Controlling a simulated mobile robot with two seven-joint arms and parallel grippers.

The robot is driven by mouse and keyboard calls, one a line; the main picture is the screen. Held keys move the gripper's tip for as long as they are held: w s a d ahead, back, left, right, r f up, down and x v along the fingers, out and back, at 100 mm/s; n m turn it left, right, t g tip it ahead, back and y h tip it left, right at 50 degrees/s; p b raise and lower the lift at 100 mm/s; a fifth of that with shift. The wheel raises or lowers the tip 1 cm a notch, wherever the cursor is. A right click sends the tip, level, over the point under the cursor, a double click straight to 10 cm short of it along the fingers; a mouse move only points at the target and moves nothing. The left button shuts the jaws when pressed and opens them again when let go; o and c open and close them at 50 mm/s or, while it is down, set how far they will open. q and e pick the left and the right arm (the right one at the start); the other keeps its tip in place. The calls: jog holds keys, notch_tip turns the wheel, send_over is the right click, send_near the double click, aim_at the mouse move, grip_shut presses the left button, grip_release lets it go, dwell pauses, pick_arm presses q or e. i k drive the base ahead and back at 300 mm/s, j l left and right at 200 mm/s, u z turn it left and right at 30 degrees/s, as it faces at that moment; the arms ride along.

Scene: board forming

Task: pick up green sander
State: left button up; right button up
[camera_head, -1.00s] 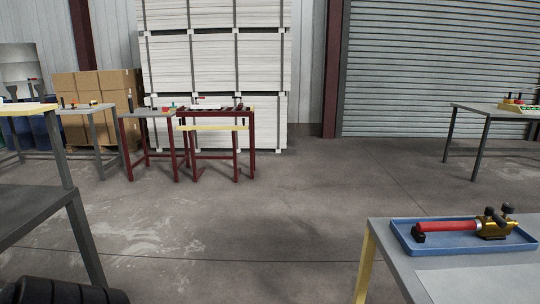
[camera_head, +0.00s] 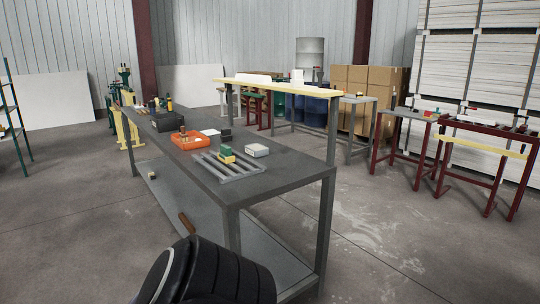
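A small green and yellow block-like tool (camera_head: 227,154), which looks like the green sander, sits on a grey slatted rack (camera_head: 213,172). The rack lies on top of the long grey workbench (camera_head: 262,188), near its closer end. Neither of my grippers shows in the head view. A black rounded part at the bottom looks like one of my own arm links, and it hides part of the bench's lower shelf.
An orange tray (camera_head: 176,142), a white box (camera_head: 257,150) and a black bin (camera_head: 169,122) share the benchtop. A yellow-edged raised shelf (camera_head: 285,90) runs along its far side. Open floor (camera_head: 60,220) lies to the left.

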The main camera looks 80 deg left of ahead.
aim_at(225, 155)
jog(key=u, duration=2.9)
jog(key=i+j+u, duration=0.1)
jog(key=i, duration=0.3)
jog(key=i+j, duration=0.25)
jog(key=i, duration=0.15)
jog(key=k+j+u, duration=0.05)
